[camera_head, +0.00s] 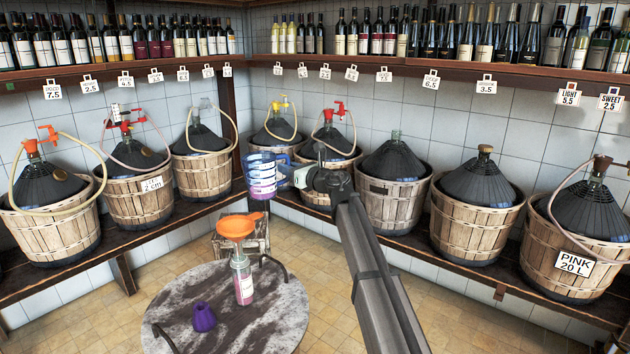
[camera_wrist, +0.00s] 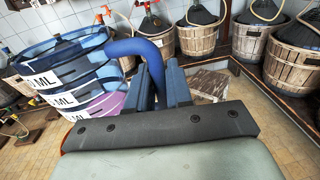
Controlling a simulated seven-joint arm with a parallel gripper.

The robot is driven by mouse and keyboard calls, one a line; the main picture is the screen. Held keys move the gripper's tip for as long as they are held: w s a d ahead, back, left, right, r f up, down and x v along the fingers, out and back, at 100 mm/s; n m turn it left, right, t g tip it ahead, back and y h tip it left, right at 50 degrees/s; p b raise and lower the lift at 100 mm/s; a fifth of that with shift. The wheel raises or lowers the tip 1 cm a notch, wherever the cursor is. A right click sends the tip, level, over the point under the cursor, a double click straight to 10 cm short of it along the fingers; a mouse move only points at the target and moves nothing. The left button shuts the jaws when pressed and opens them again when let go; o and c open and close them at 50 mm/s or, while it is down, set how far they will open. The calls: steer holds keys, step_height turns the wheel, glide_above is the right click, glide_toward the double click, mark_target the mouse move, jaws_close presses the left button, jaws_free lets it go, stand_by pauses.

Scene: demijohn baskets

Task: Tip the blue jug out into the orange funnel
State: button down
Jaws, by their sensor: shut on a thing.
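The blue jug (camera_head: 262,178), see-through with white labels and purple-pink liquid low in it, hangs in the air and looks about upright in the head view. My gripper (camera_head: 299,178) is at its right and shut on its handle. In the wrist view the jug (camera_wrist: 70,75) fills the left, with its blue handle (camera_wrist: 143,48) between my gripper's fingers (camera_wrist: 165,82). The orange funnel (camera_head: 237,224) sits in the neck of a clear bottle (camera_head: 243,279) with pink liquid in it. The jug is above and slightly right of the funnel in the picture, apart from it.
The bottle stands on a round marble table (camera_head: 275,325). A small purple object (camera_head: 203,317) stands at its front left. A low wooden crate (camera_head: 258,236) is behind the table. Basketed demijohns (camera_head: 393,190) line the wall benches, several with hoses. Bottle shelves run above.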

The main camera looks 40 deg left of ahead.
steer(key=shift+s+a+f+n+g, duration=0.15)
steer(key=shift+a+f+n+g, duration=0.15)
steer(key=shift+f, duration=0.5)
steer(key=shift+s+a+f+n+g, duration=0.1)
steer(key=shift+a+f+n+g, duration=0.25)
steer(key=shift+f, duration=0.5)
steer(key=shift+s+a+f+n+g, duration=0.15)
steer(key=shift+a+f+g, duration=0.25)
steer(key=shift+f, duration=0.4)
step_height(320, 180, up, 6)
steer(key=n+t+h, duration=0.2)
steer(key=n, duration=1)
glide_above(283, 182)
steer(key=s+a, duration=0.2)
steer(key=shift+a+r, duration=0.1)
steer(key=shift+a, duration=0.05)
steer(key=shift+s+r, duration=0.1)
steer(key=shift+s, duration=0.05)
